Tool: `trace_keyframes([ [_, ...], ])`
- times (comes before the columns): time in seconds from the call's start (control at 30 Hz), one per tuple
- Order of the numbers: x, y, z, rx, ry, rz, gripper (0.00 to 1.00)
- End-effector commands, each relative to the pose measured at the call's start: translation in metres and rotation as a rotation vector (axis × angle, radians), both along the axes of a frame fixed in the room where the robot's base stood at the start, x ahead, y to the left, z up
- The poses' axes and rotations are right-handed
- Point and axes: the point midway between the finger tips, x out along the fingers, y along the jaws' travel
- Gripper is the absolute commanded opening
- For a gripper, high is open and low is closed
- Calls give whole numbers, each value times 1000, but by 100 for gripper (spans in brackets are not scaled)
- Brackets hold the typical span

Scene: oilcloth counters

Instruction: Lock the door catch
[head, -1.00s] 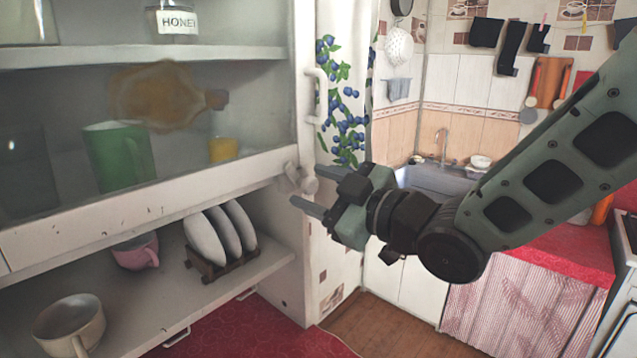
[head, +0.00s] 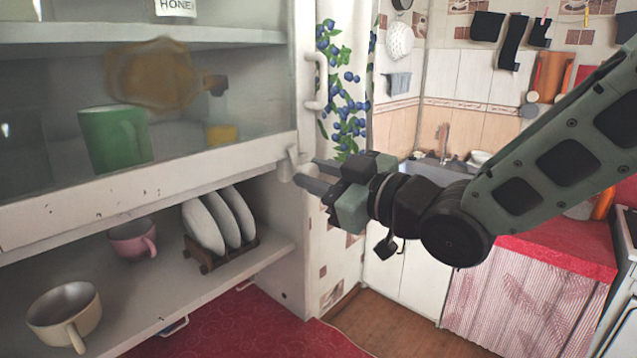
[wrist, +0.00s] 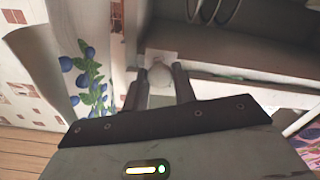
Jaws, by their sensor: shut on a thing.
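The white door catch (head: 288,166) sits at the lower right corner of the cabinet's glazed door (head: 210,163), beneath the door's white handle (head: 317,82). My gripper (head: 307,172) reaches it from the right, with its fingertips at the catch. In the wrist view the catch's pale rounded knob (wrist: 160,72) shows between the two fingers of my gripper (wrist: 161,72). The gripper is shut on the catch. Its exact turn is hard to tell, as the fingers partly cover it.
Behind the glass stands a green mug (head: 115,140). The open shelf below holds a pink cup (head: 132,238), a cream cup (head: 62,312) and plates in a rack (head: 220,225). A blueberry curtain (head: 345,90) hangs just right of the cabinet.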

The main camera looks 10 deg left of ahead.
Motion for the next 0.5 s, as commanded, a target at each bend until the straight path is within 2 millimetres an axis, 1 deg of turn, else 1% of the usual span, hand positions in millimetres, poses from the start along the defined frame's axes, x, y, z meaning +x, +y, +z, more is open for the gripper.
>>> trace_keyframes([
  [0.03,0,-1,-3,18,30,-1,4],
  [0.2,0,-1,-3,80,137,-1,4],
  [0.5,0,-1,-1,161,277,-1,4],
])
